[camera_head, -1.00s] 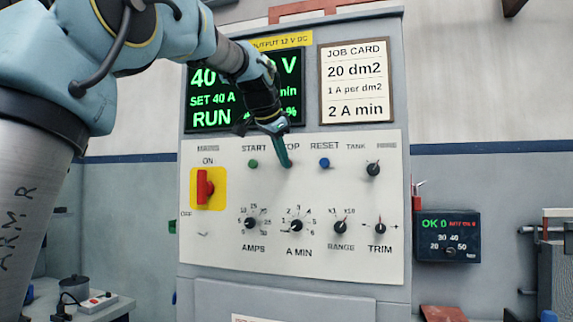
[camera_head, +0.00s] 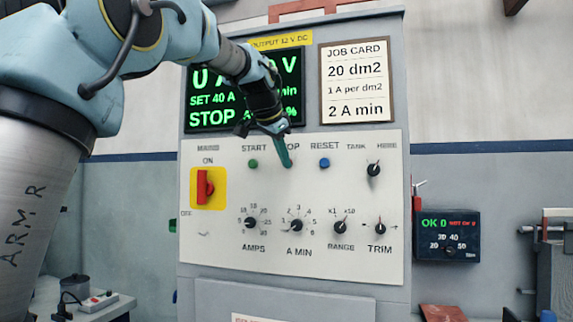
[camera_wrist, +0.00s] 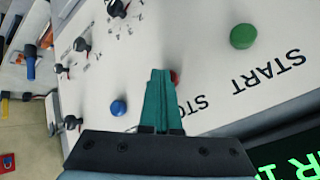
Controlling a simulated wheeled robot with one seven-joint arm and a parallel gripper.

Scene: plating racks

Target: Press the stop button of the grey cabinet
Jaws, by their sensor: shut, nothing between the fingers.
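The grey cabinet (camera_head: 290,291) stands in the middle of the head view with a white control panel (camera_head: 225,158). My gripper (camera_head: 288,164) is shut and empty, its green fingertips at the stop button below the STOP label. In the wrist view the red stop button (camera_wrist: 175,77) shows partly from behind the fingers (camera_wrist: 161,75). Contact with the button cannot be made out for sure. The cabinet's display (camera_head: 205,100) reads STOP, with 0 on its top line; my arm hides part of it.
The green start button (camera_head: 253,164) is left of my fingers, the blue reset button (camera_head: 324,163) right. A red mains switch (camera_head: 203,187) is further left. Several knobs line the lower panel. A small dark box (camera_head: 447,236) hangs at the right.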

